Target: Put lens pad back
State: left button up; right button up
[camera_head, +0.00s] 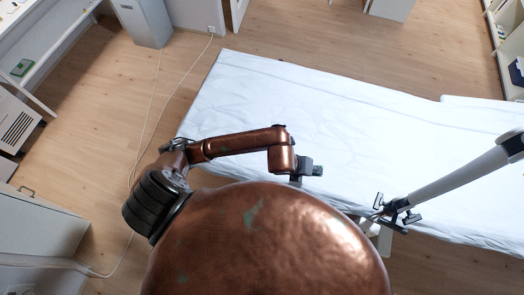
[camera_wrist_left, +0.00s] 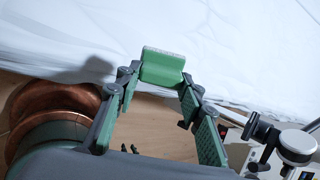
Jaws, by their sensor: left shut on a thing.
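My left gripper (camera_wrist_left: 160,95) is shut on a small green block with a pale, speckled top edge, perhaps the lens pad (camera_wrist_left: 162,67). The block sits between the two green fingertips. In the head view my left gripper (camera_head: 310,170) is over the near edge of the white-covered couch (camera_head: 300,105). The held block is too small to make out there. In the left wrist view the couch's white cover (camera_wrist_left: 220,40) lies behind the block; I cannot tell whether they touch. My right gripper is not in view.
A pale jointed arm (camera_head: 460,178) with a black clamp (camera_head: 392,212) at its end reaches over the couch's near right edge. A white cabinet (camera_head: 40,232) stands at the left. Cables run over the wooden floor (camera_head: 110,90). The couch top is mostly clear.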

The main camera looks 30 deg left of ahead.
pick_arm(q)
jog(key=s+a+r+n+g+y+p, duration=0.1)
jog(key=s+a+n+g+y, duration=0.15)
jog(key=s+a, duration=0.4)
jog(key=s+a+r+n+g+y+p, duration=0.1)
jog(key=s+a+r+g+y+p, duration=0.15)
jog(key=a, duration=0.75)
jog(key=shift+h, duration=0.5)
jog(key=w+a+f, duration=0.2)
jog(key=w+f, duration=0.1)
jog(key=w+a+f, duration=0.2)
jog(key=w+f, duration=0.1)
jog(key=w, duration=0.1)
jog(key=w+a+f, duration=0.2)
jog(key=w+f, duration=0.1)
jog(key=w, duration=0.1)
jog(key=shift+f+p, duration=0.25)
jog(key=shift+p, duration=0.15)
jog(key=shift+w+a+f, duration=0.15)
jog(key=shift+w+f, duration=0.15)
jog(key=shift+f, duration=0.15)
notch_tip(320, 180, down, 2)
jog(key=shift+f+p, duration=0.1)
jog(key=shift+p, duration=0.3)
jog(key=shift+f, duration=0.55)
jog(key=o, duration=1)
jog(key=shift+a, duration=0.1)
